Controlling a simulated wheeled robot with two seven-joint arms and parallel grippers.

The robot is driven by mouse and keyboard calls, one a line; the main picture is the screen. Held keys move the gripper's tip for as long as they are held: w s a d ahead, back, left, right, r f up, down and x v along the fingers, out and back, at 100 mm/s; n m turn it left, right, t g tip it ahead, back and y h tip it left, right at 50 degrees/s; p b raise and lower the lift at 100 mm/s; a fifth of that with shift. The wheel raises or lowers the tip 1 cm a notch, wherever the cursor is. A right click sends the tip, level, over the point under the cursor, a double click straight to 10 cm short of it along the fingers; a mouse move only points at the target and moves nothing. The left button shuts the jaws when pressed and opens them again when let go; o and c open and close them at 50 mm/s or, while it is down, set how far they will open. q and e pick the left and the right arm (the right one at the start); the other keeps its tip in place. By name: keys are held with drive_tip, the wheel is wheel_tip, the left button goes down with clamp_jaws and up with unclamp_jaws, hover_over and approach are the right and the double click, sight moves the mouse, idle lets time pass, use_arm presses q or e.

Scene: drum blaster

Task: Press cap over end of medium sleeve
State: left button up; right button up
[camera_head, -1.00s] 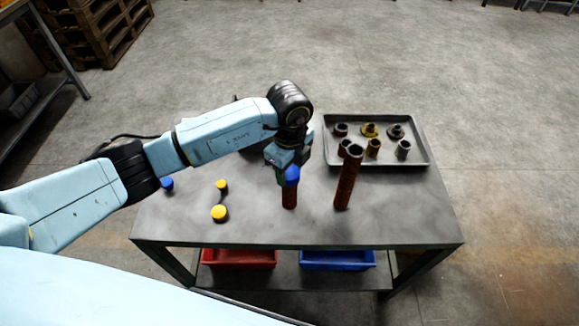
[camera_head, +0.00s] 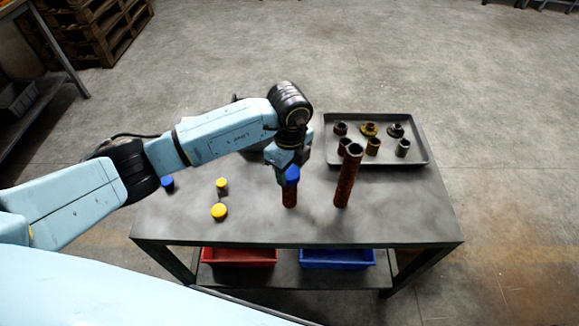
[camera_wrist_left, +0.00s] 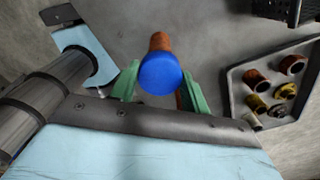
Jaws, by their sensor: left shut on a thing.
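The blue cap (camera_head: 292,175) sits at the top end of an upright rust-brown sleeve (camera_head: 289,198) on the table. My left gripper (camera_head: 288,172) is at the cap, shut on it. In the left wrist view the cap (camera_wrist_left: 160,73) lies between the green fingers of my left gripper (camera_wrist_left: 160,85), with the sleeve (camera_wrist_left: 160,42) showing beyond it. I cannot tell how far the cap goes over the sleeve end. A taller open rust-brown sleeve (camera_head: 347,180) stands upright to the right, uncapped. My right gripper does not show.
A grey tray (camera_head: 425,158) with several fittings stands at the table's back right. Red (camera_head: 238,257) and blue (camera_head: 337,259) bins sit on the shelf below. The table's front right is clear.

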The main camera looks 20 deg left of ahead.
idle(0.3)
use_arm(q)
drive_tip(key=shift+f, duration=0.35)
drive_tip(key=o, duration=1.5)
